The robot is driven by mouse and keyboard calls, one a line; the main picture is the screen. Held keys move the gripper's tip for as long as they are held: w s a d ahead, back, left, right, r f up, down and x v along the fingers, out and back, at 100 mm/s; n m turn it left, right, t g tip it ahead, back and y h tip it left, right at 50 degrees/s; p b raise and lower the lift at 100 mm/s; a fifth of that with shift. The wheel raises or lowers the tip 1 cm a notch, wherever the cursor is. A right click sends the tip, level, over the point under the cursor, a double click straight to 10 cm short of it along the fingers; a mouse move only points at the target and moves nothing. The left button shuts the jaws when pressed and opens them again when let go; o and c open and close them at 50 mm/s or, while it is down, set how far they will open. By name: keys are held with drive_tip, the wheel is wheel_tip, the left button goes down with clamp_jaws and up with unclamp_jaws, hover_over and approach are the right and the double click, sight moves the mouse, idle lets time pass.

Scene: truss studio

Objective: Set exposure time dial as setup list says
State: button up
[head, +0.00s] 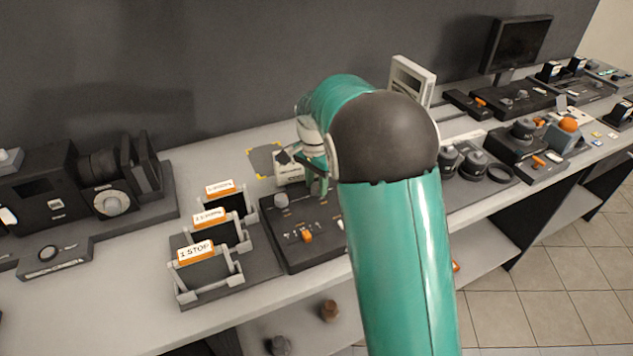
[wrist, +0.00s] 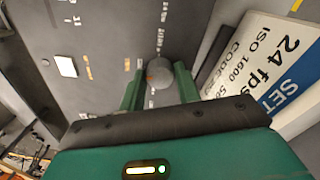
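In the wrist view a round grey dial (wrist: 160,72) with a small orange mark sits on a dark panel (wrist: 105,25). My gripper (wrist: 158,80) has its two green fingers apart, one on each side of the dial; I cannot tell whether they touch it. A white setup card (wrist: 262,62) with a blue band stands right of the dial, reading "24 fps", "ISO 1600" and a partly cut-off line. In the head view my gripper (head: 311,180) points down over the back of the dark control panel (head: 290,255), partly hidden by my arm. A grey knob (head: 281,200) shows left of it.
An orange switch (head: 307,236) sits on the panel's front. Left of it stand slotted holders with orange-labelled cards, one reading "1 STOP" (head: 196,252). A dark camera-like device (head: 110,195) is farther left. Lenses (head: 472,162) and a monitor (head: 516,44) stand to the right.

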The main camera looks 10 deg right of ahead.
drive_tip(key=c, duration=0.5)
drive_tip(key=shift+o, duration=0.2)
drive_tip(key=shift+n, duration=0.3)
drive_tip(key=n, duration=0.6)
drive_tip(key=shift+r, duration=0.1)
drive_tip(key=n, duration=0.4)
drive_tip(key=shift+n+t, duration=0.3)
drive_tip(key=n, duration=0.4)
drive_tip(key=shift+n, duration=0.4)
drive_tip(key=o, duration=1)
drive_tip(key=shift+s, duration=0.1)
